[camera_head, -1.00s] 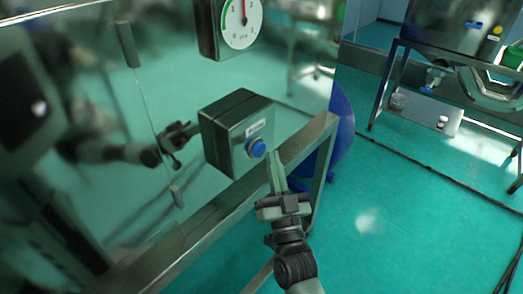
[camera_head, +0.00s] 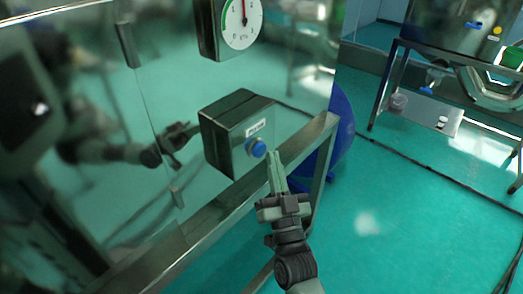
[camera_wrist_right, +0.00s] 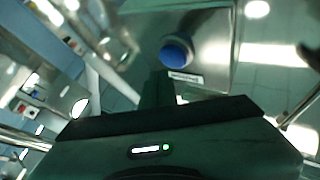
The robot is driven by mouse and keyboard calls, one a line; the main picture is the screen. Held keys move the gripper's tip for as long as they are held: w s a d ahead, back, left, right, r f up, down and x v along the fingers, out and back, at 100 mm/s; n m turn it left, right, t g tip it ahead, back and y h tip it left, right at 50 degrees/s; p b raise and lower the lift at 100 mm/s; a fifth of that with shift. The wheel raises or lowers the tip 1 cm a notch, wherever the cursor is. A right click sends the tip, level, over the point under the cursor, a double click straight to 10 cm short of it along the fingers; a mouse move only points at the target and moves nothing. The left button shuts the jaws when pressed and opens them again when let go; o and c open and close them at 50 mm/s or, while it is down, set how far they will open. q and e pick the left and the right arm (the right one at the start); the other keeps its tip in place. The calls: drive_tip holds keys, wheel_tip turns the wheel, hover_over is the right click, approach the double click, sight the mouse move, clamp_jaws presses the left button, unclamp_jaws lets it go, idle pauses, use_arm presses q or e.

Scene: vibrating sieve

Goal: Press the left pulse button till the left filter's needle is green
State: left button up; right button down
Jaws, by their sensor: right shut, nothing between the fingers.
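The blue pulse button (camera_head: 256,147) sits on the front of a dark grey box (camera_head: 228,135) with a white label above the button. Above the box is a round white gauge (camera_head: 240,22) on a dark housing. Its needle is red and points about straight up. My right gripper (camera_head: 273,156) is shut and empty, with its tips just right of and slightly below the button, seemingly apart from it. In the right wrist view the button (camera_wrist_right: 176,50) lies just beyond the dark fingers (camera_wrist_right: 157,88). My left gripper is not in view.
A shiny panel (camera_head: 90,150) at left reflects my arm and body. A metal frame rail (camera_head: 240,190) runs below the box, with a blue round thing (camera_head: 342,130) behind it. A steel bench (camera_head: 430,115) stands at the back right. The green floor (camera_head: 400,220) at right is open.

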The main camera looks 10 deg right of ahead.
drive_tip(key=shift+w+a, duration=0.15)
idle(0.7)
drive_tip(key=shift+w+a, duration=0.15)
drive_tip(key=shift+w, duration=0.05)
drive_tip(key=shift+w+a, duration=0.3)
drive_tip(key=shift+w, duration=0.1)
idle(0.9)
idle(0.3)
drive_tip(key=shift+s+d, duration=0.55)
drive_tip(key=shift+s, duration=0.2)
drive_tip(key=s+d+p, duration=0.1)
drive_tip(key=s, duration=0.1)
drive_tip(key=s+d+p, duration=0.1)
drive_tip(key=s+d, duration=0.1)
